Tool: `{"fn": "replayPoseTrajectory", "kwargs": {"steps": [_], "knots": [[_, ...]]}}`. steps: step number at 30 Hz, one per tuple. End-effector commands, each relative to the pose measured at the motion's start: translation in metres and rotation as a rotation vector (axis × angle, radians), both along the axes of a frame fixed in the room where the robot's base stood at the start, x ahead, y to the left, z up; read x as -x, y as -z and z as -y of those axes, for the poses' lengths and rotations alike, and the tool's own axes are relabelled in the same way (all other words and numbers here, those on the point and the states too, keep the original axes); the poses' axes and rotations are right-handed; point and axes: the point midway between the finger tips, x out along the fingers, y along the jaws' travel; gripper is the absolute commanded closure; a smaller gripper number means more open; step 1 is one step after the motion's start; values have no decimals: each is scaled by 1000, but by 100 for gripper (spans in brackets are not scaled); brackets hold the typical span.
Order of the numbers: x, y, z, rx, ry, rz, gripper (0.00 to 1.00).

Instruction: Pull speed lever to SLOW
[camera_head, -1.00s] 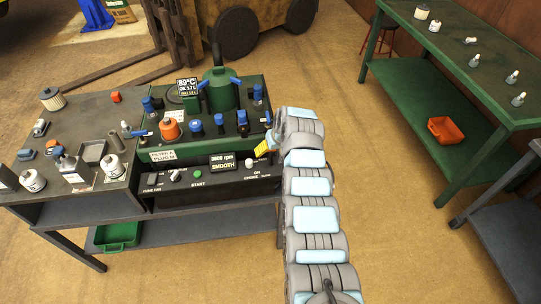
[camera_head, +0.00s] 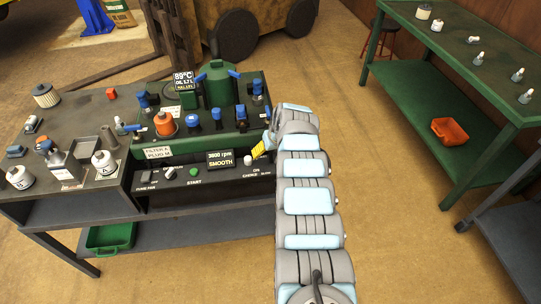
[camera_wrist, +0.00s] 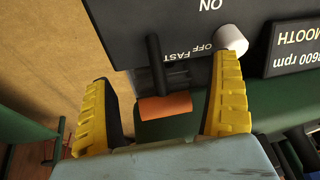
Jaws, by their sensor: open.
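The speed lever (camera_wrist: 166,104) shows in the wrist view as a short dark stem with an orange end, beside an upside-down "FAST" label on the dark control panel (camera_wrist: 134,28). My gripper (camera_wrist: 168,112) is open. Its two yellow fingers stand on either side of the orange end, with visible gaps, so it is not gripped. In the head view my gripper (camera_head: 261,148) is at the right end of the control panel (camera_head: 200,190), and the lever is hidden there. The display (camera_head: 220,158) reads "3600 rpm SMOOTH".
A white knob (camera_wrist: 231,40) sits close beside one finger; it also shows in the head view (camera_head: 247,160). Blue-capped parts and an orange filter (camera_head: 164,124) stand on the green unit behind the panel. A green table (camera_head: 450,80) stands to the right, with bare floor between.

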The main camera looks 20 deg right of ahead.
Motion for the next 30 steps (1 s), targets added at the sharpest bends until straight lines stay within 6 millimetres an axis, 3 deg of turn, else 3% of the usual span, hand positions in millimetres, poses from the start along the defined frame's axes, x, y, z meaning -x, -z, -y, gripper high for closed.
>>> {"fn": "replayPoseTrajectory", "kwargs": {"steps": [14, 21, 24, 30], "knots": [[-1, 2, 0, -1, 1, 1, 8], [-2, 2, 0, -1, 1, 1, 76], [-2, 2, -1, -1, 1, 3, 100], [-3, 0, -1, 0, -2, 5, 100]]}}
